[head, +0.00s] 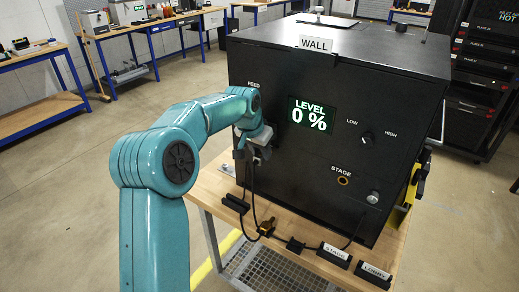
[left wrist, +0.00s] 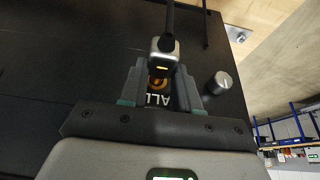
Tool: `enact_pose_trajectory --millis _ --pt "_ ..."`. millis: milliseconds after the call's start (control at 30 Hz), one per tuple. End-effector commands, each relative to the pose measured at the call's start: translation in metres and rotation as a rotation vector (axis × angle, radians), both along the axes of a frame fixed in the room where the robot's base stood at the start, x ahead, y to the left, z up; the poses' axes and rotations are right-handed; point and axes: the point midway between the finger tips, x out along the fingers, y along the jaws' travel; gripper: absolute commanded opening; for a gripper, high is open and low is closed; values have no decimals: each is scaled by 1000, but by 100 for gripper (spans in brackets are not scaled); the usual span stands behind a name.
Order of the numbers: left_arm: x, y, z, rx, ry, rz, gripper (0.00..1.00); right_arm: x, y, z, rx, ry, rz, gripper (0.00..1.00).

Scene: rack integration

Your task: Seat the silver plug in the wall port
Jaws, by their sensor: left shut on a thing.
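My left gripper (head: 258,150) is at the left part of the black cabinet's front (head: 310,160), below the FEED label. In the left wrist view my left gripper (left wrist: 160,85) is shut on the silver plug (left wrist: 163,57), whose black cable runs up and away. A port with a copper-coloured ring (left wrist: 158,88) shows between the fingers beside the plug. A label partly hidden by the gripper reads "ALL". I cannot tell whether the plug touches or enters the port. In the head view the gripper mostly hides the plug. My right gripper is not in view.
The screen (head: 311,115) reads LEVEL 0 %. A STAGE port (head: 342,181) is on the front. Cables hang below the gripper.

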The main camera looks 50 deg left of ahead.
Motion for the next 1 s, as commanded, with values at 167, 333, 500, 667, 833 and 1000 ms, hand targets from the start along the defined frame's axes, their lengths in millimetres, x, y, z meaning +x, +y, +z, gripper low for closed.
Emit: enact_pose_trajectory --millis 167,333,500,667,833,1000 --pt "-3 -1 -1 2 -4 0 0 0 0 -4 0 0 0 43" --pt "-8 -2 -1 2 -4 0 0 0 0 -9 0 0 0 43" --pt "-9 -2 1 1 -3 0 0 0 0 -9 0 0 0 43" --pt "-9 -2 1 1 -3 0 0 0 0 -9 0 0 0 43" --pt "-9 -2 1 1 -3 0 0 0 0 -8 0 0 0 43" --pt "-9 -2 1 1 -3 0 0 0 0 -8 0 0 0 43"
